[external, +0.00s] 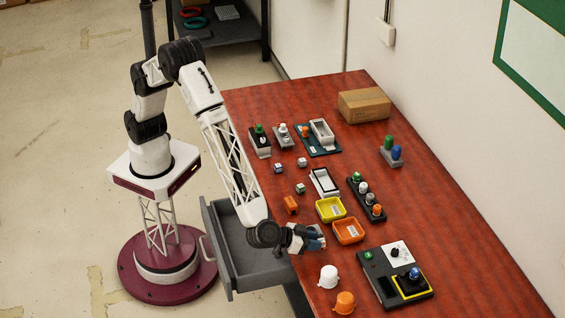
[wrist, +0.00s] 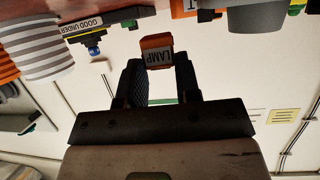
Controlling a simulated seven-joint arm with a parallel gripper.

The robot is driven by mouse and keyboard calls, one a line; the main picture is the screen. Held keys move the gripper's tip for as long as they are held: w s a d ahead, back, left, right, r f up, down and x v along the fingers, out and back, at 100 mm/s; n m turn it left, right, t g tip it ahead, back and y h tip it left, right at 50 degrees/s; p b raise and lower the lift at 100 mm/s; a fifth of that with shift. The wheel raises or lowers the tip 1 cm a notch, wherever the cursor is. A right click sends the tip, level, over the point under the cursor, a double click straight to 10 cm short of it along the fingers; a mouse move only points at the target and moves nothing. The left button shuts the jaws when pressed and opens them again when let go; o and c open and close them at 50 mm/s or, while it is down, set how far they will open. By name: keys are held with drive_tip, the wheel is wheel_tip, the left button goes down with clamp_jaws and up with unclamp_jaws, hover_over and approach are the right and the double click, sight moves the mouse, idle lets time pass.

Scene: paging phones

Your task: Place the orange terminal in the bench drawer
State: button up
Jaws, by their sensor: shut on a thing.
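My gripper (external: 318,237) is level over the near part of the red bench, pointing right. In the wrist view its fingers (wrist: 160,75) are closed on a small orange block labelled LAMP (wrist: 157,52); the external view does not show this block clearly. Another small orange piece (external: 290,204) lies on the bench near its left edge, behind my gripper. I cannot tell from its shape which of the two is the terminal. The grey bench drawer (external: 217,226) is pulled out at the bench's left side, left of my gripper; the inside that shows looks empty.
A yellow tray (external: 331,209) and an orange tray (external: 348,230) stand close by my gripper. A cardboard box (external: 364,105) is at the far end.

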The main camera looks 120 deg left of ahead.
sight(321, 262)
drive_tip(key=shift+w+d+f, duration=0.1)
drive_tip(key=shift+w+d, duration=0.05)
drive_tip(key=shift+w, duration=0.35)
drive_tip(key=shift+w+d, duration=0.15)
drive_tip(key=shift+w, duration=0.35)
drive_tip(key=shift+w, duration=0.1)
drive_tip(key=shift+w+d+f, duration=0.15)
drive_tip(key=shift+w+d, duration=0.15)
drive_tip(key=shift+w, duration=0.5)
drive_tip(key=shift+f, duration=1.5)
drive_tip(key=shift+f, duration=0.2)
drive_tip(key=o, duration=0.9)
drive_tip(key=shift+v, duration=3.95)
